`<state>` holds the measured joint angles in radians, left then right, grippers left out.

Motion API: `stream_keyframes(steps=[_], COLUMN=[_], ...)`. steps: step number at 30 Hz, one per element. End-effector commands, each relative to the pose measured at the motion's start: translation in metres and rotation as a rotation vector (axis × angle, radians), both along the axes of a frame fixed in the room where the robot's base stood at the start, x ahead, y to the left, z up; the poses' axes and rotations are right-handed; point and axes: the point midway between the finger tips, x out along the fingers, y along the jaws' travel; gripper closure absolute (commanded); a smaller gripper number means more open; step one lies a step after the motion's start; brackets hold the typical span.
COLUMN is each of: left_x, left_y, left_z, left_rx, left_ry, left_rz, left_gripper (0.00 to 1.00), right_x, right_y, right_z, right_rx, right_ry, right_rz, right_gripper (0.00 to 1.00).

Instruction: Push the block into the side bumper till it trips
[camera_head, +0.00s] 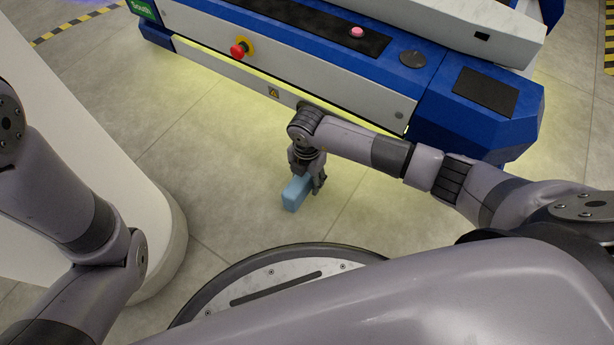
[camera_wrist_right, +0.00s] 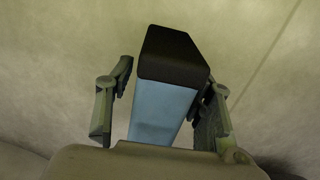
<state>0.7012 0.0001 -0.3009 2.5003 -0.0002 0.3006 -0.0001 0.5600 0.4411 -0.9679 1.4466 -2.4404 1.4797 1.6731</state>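The light blue block (camera_head: 295,193) is in my right gripper (camera_head: 311,181), low beside the cart (camera_head: 330,55) and clear of its side. In the right wrist view the block (camera_wrist_right: 162,112) has a black end (camera_wrist_right: 172,55) and one finger on each side. The right finger is partly hidden behind it; a narrow gap shows beside the left finger, so contact there is unclear. A long pale strip (camera_head: 225,72) with a yellow warning label runs along the cart's lower side and looks like the side bumper. My left gripper is out of view.
A red stop button (camera_head: 240,48) on a yellow base sticks out from the cart's side. The cart's blue corner (camera_head: 480,110) juts out at right. A white rounded body (camera_head: 90,160) stands at left. Grey floor (camera_head: 215,150) between them is clear.

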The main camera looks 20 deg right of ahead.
Motion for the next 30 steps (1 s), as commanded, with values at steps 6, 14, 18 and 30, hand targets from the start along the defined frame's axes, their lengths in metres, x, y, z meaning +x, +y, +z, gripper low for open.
stream_keyframes(steps=[6, 14, 18, 30], left_x=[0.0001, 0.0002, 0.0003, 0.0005], left_y=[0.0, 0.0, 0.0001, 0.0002], left_z=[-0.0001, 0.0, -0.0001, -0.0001], left_rx=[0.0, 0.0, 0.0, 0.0], left_ry=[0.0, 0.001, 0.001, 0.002], left_rz=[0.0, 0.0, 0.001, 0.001], left_gripper=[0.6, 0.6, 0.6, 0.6], right_x=[0.0, 0.0001, 0.0001, 0.0016], right_y=[0.0001, 0.0001, 0.0001, -0.0007], right_z=[0.0001, 0.0001, 0.0001, 0.001], right_rx=[0.0, 0.0, 0.0, 0.001], right_ry=[0.0, 0.0, 0.0, -0.002], right_rz=[0.0, 0.0, 0.0, 0.0], right_gripper=[0.69, 0.86, 0.95, 1.0])
